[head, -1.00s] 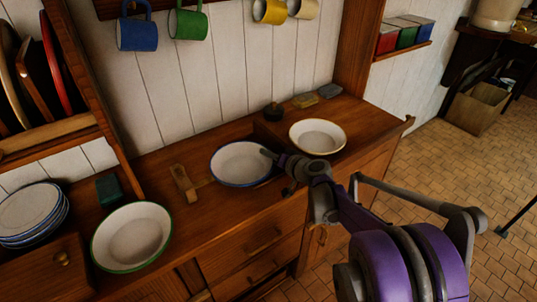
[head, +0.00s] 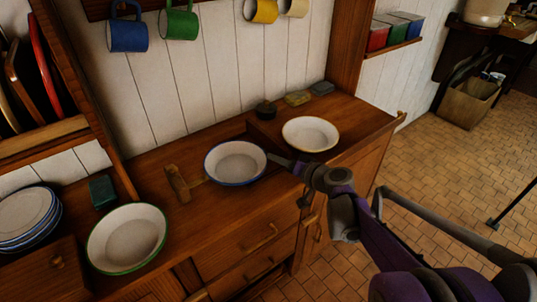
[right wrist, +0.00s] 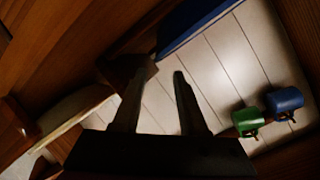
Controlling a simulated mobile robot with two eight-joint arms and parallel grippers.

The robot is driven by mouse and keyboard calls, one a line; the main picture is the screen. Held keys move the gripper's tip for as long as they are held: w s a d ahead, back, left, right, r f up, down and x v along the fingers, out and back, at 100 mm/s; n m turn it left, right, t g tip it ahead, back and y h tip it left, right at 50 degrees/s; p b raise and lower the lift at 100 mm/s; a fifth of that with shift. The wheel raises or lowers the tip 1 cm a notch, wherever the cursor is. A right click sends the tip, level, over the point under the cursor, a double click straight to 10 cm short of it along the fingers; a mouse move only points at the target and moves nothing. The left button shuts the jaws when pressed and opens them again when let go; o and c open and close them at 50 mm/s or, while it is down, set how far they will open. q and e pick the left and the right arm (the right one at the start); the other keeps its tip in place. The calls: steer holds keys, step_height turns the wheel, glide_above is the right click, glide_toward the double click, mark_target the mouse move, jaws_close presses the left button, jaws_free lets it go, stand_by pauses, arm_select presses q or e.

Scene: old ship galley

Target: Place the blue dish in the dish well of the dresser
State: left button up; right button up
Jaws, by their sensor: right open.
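The blue dish (head: 236,162), white with a blue rim, sits on the dresser top (head: 148,172) between the green-rimmed dish and the cream dish. It looks level; I cannot tell whether it is seated in the dish well, as its underside is hidden. My right gripper (head: 273,158) is at the dish's right rim, fingers pointing left, open and empty. In the right wrist view its two fingers (right wrist: 158,88) stand apart with nothing between them, and a blue edge (right wrist: 196,24), probably the dish, lies beyond them. My left gripper is not in view.
A green-rimmed dish (head: 126,239) and stacked blue-rimmed plates (head: 24,214) stand left. A yellow-rimmed cream dish (head: 310,134) stands close to my right gripper. A wooden piece (head: 178,183) lies left of the blue dish.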

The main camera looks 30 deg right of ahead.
steer(key=shift+v, duration=1.6)
